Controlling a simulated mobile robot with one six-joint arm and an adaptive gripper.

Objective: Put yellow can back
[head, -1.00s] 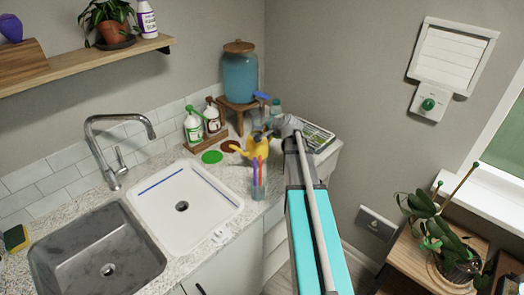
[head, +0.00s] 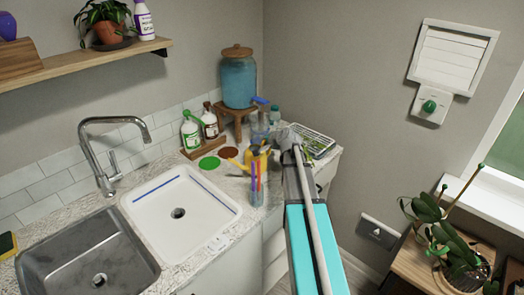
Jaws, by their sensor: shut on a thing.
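The yellow watering can (head: 257,162) is at the right part of the counter, with its spout pointing left. My gripper (head: 268,147) reaches in from the right and is shut on the can; its fingers are small and partly hidden by the can and my arm. I cannot tell whether the can's base touches the counter. A green round mat (head: 209,163) and a brown round mat (head: 228,152) lie bare on the counter, left of and behind the can.
A clear cup with coloured sticks (head: 257,189) stands just in front of the can. Green-white (head: 191,132) and brown (head: 209,122) bottles stand in a wooden tray behind the mats. A blue jar (head: 238,80) on a wooden stand is at the back. The white sink (head: 178,213) lies left.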

